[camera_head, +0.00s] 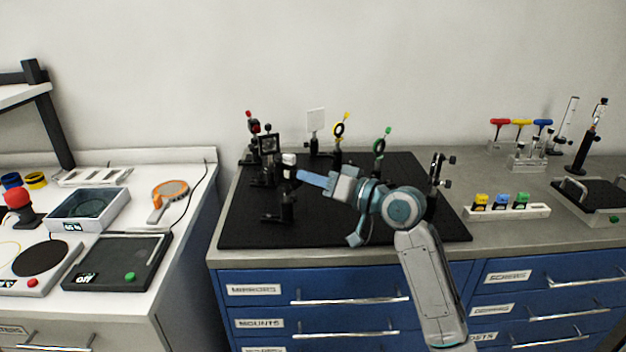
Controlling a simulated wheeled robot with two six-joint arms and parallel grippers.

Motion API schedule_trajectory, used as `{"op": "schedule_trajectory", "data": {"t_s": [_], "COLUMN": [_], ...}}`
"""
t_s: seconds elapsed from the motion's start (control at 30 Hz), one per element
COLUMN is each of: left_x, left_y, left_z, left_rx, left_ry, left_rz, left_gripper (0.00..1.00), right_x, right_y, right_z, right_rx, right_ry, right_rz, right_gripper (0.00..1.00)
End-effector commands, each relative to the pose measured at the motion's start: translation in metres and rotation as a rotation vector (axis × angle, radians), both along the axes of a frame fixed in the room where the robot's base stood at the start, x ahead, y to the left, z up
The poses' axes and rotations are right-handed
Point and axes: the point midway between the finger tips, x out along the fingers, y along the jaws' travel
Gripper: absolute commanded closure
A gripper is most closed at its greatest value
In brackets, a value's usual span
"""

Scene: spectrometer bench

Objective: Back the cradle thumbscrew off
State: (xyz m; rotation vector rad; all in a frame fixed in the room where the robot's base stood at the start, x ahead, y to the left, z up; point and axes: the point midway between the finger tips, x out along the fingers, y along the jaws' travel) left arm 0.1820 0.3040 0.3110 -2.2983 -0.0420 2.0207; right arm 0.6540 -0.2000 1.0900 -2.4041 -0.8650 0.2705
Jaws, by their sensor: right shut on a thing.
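My right gripper (301,175) reaches in from the right over the black breadboard (340,228). Its blue fingers point left and are shut at a dark post-mounted holder (287,174) with a pale block (289,159) on top. This looks like the cradle, standing upright on its black base (277,214). The thumbscrew is too small to make out and is probably hidden between the fingertips. My left gripper is not in view.
A black mount (437,170) stands right of my arm. The breadboard's front strip is clear.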

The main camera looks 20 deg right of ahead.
Motion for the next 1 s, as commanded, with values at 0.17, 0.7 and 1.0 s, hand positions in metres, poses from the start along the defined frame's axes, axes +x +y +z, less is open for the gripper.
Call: {"op": "schedule_trajectory", "data": {"t_s": [0.17,0.7,1.0], "left_x": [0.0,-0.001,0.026], "left_y": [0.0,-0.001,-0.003], "left_z": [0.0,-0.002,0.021], "left_rx": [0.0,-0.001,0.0], "left_ry": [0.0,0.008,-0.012], "left_rz": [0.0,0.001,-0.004], "left_gripper": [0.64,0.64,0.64], "right_x": [0.0,-0.006,-0.039], "right_y": [0.0,-0.006,-0.033], "right_z": [-0.003,-0.002,-0.004], "right_rx": [-0.002,-0.003,-0.006], "right_ry": [0.007,0.002,0.003], "right_rz": [0.002,-0.001,-0.002], "right_gripper": [0.83,0.63,0.63]}}
